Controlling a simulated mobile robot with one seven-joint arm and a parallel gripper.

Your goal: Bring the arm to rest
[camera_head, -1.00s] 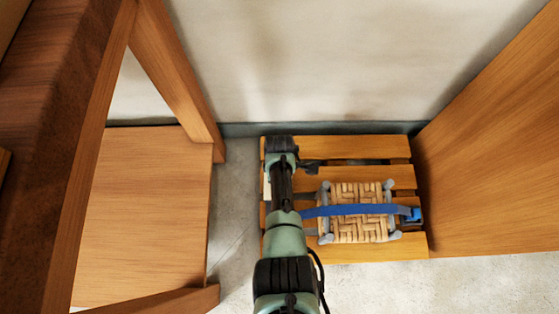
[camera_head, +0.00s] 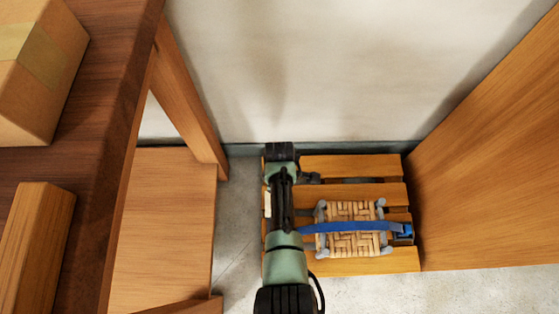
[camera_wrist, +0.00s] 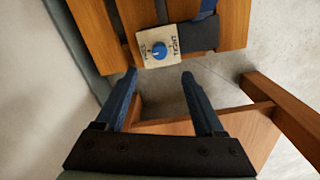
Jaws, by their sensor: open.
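My arm reaches over the left side of a slatted wooden pallet (camera_head: 350,166) in the head view. A woven bark seat (camera_head: 348,245) with grey corner pieces lies on it, crossed by a blue strap (camera_head: 340,227) with a blue buckle at its right end. In the wrist view my gripper (camera_wrist: 160,75) is open, with nothing between its two blue fingers. Just beyond the fingertips is a pale plate with a blue knob (camera_wrist: 159,51) at the pallet's edge; its lettering seems to include "TIGHT". My fingers are not clearly visible in the head view.
A dark wooden table (camera_head: 95,110) at left carries a cardboard box (camera_head: 35,65) and a wooden block (camera_head: 32,245). Its lower shelf (camera_head: 165,225) lies close left of the pallet. A wooden panel (camera_head: 490,170) stands at right, a pale wall (camera_head: 330,70) behind. Bare floor shows in front.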

